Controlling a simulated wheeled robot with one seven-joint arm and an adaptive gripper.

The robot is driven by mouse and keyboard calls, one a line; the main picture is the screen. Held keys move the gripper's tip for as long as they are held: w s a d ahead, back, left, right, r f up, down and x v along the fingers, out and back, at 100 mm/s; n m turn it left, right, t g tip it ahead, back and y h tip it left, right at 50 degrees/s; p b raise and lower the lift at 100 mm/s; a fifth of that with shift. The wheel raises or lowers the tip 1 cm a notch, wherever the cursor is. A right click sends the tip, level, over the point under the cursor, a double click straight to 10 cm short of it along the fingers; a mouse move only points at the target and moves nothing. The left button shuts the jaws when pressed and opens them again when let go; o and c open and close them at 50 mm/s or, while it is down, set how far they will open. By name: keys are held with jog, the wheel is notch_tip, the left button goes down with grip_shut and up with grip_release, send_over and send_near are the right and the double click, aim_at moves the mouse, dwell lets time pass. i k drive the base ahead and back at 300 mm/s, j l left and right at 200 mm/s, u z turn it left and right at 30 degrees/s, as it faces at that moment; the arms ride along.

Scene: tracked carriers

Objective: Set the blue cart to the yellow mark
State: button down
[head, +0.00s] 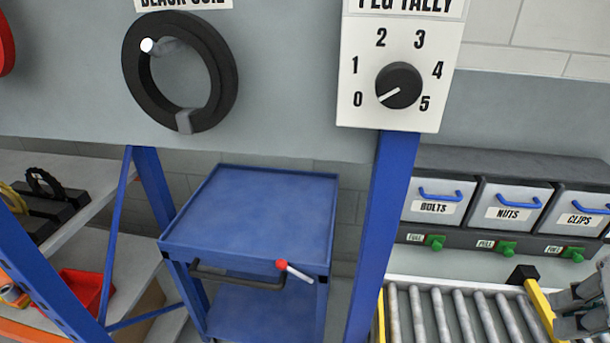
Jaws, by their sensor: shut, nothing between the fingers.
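A blue cart (262,215) with a flat top tray and a lower shelf stands at the lower middle of the head view, between two blue posts. A dark handle bar (237,277) runs along its near side. A white lever with a red knob (282,265) sticks out at the cart's near right corner. No yellow mark for the cart can be made out, and the floor under the cart is mostly out of view. My gripper (588,312) is partly in view at the lower right edge, shut and empty, well apart from the cart, beside the roller conveyor.
A grey panel with a black coil (180,72) and a peg tally dial (399,85) hangs above. Blue posts (378,230) flank the cart. Labelled drawers (437,200) and a roller conveyor (455,315) with a yellow rail are right. Shelves with a red bin (88,290) are left.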

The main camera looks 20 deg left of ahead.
aim_at(241, 219)
jog(key=k+l+u, duration=0.1)
jog(key=u, duration=0.3)
jog(key=k+u, duration=0.1)
jog(key=u, duration=0.35)
jog(key=k+l+u, duration=0.1)
jog(key=u, duration=0.3)
